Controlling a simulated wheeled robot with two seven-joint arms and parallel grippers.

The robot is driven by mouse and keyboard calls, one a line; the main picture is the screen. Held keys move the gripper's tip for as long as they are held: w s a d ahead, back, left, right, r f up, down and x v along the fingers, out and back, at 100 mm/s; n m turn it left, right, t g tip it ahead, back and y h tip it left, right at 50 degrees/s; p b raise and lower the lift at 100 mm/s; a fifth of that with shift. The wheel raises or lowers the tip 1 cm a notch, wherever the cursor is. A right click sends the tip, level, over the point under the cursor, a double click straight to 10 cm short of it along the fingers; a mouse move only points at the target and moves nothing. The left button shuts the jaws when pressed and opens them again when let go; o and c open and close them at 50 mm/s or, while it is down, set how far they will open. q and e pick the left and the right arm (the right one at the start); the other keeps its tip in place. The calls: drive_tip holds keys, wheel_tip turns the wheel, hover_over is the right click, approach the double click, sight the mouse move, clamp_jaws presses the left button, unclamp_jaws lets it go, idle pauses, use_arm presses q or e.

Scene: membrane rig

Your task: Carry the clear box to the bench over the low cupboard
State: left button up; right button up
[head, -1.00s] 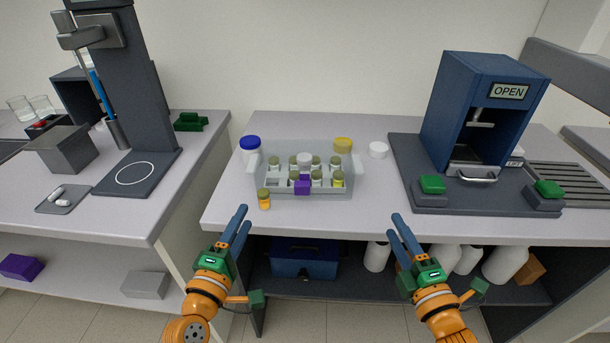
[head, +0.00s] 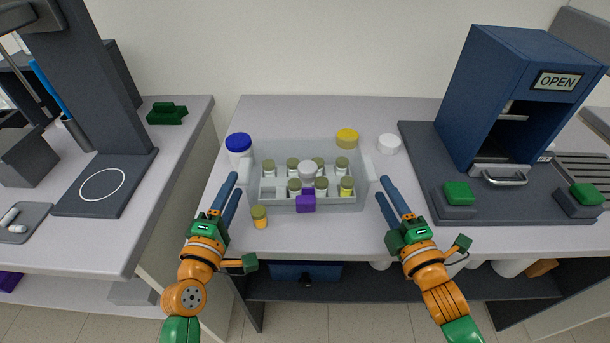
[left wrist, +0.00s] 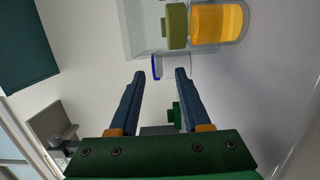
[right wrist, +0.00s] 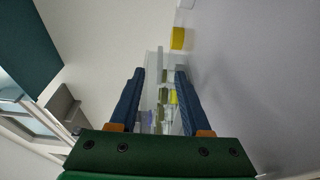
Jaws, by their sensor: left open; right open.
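The clear box (head: 335,204) stands on the middle bench, a see-through tray with several olive-capped vials, one white-capped vial and a purple block (head: 306,203) at its front wall. It also shows in the left wrist view (left wrist: 137,36) and the right wrist view (right wrist: 151,75). My left gripper (head: 234,184) is open and empty, just left of the box's left end. My right gripper (head: 387,188) is open and empty, just right of its right end. Neither visibly touches the box. The low cupboard cannot be made out for certain.
An amber vial (head: 260,218) stands in front of the box, near my left gripper. A blue-capped jar (head: 238,147), a yellow-capped jar (head: 347,138) and a white lid (head: 389,144) stand around it. A blue press (head: 520,100) fills the right. The left bench (head: 100,235) lies across a gap.

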sight(248, 158)
use_arm(q)
drive_tip(key=shift+s+d+r, duration=0.1)
drive_tip(key=shift+s, duration=0.05)
use_arm(e)
drive_tip(key=shift+s+r, duration=0.1)
drive_tip(key=shift+s, duration=0.05)
use_arm(q)
drive_tip(key=w, duration=0.6)
drive_tip(key=shift+w+d, duration=0.2)
drive_tip(key=shift+d, duration=0.1)
use_arm(e)
drive_tip(key=x, duration=0.6)
use_arm(q)
drive_tip(key=shift+w+d, duration=0.1)
drive_tip(key=shift+w, duration=0.35)
use_arm(e)
drive_tip(key=shift+w+a, duration=0.15)
drive_tip(key=shift+w, duration=0.5)
use_arm(q)
clamp_jaws()
use_arm(e)
clamp_jaws()
